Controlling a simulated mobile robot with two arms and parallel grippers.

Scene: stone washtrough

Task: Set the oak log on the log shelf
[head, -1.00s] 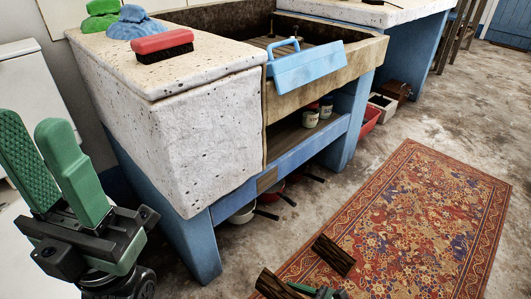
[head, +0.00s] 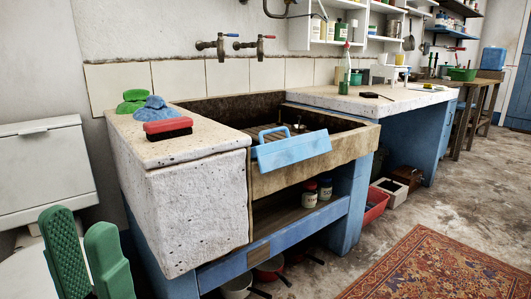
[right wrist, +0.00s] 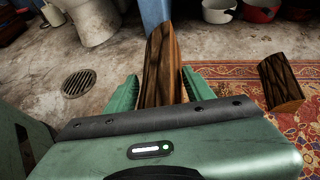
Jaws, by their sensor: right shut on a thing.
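My right gripper (right wrist: 160,82) is shut on a split log (right wrist: 161,60) with brown wood and dark grain, held between its green fingers in the right wrist view. Its near end is hidden by the gripper body. A second dark-barked log (right wrist: 280,82) lies on the rug to the right, apart from the gripper. I cannot tell by name which is oak. My left gripper (head: 80,222) is at the lower left of the head view, its green fingers apart and empty. A wooden shelf (head: 275,222) is under the trough; I cannot tell if it is the log shelf.
Two jars (head: 318,190) stand on that shelf. Pans (head: 270,268) sit on the floor below. The stone trough (head: 300,165) has a blue tray at its front edge. A red patterned rug (head: 435,265) lies right. A drain (right wrist: 77,84) is in the floor.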

